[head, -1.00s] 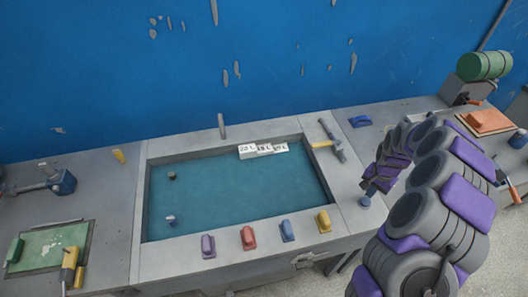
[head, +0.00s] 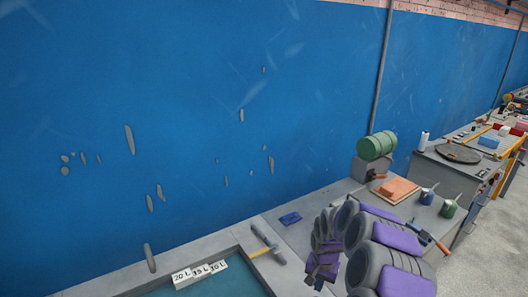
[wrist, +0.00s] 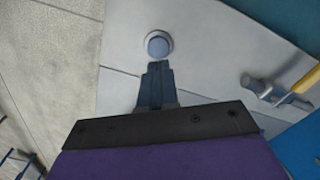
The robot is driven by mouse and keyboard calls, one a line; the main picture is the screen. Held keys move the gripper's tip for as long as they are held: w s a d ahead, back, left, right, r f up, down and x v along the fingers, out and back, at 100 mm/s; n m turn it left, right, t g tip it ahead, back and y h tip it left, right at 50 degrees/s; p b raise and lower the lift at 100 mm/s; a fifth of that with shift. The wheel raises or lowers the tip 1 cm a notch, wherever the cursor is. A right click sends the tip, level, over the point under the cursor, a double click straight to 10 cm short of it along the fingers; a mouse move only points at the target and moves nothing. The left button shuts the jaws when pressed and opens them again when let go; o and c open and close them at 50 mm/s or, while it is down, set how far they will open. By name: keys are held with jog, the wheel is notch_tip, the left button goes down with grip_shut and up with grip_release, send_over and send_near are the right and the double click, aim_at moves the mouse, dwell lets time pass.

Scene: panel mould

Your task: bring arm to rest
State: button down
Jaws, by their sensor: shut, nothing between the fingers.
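My arm with purple pads reaches in from the bottom right of the head view. My gripper (head: 317,283) is at the lower end of the folded arm, low over the grey bench (head: 300,236). In the wrist view my gripper (wrist: 157,66) is shut and empty. Its tips point at a round blue knob (wrist: 158,45) in a pale ring on the grey surface. I cannot tell whether they touch it.
The teal-floored mould (head: 215,284) with a white label block (head: 200,274) lies at the bottom. A hammer (head: 268,246) and blue object (head: 290,218) lie on the bench. A green cylinder (head: 376,146), orange block (head: 397,188) and bottles (head: 449,207) stand farther right.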

jog(key=s+a+r+n, duration=0.3)
jog(key=s+r, duration=1.3)
jog(key=r, duration=0.1)
jog(key=s+d+r, duration=0.1)
jog(key=s+r, duration=0.1)
jog(key=s, duration=1)
jog(key=s+d+r+n+g, duration=0.1)
jog(key=s+d+r, duration=0.1)
jog(key=s, duration=1.1)
jog(key=shift+s+d+r+n+g, duration=0.25)
jog(key=shift+s+r+n+g, duration=0.05)
jog(key=shift+r, duration=0.15)
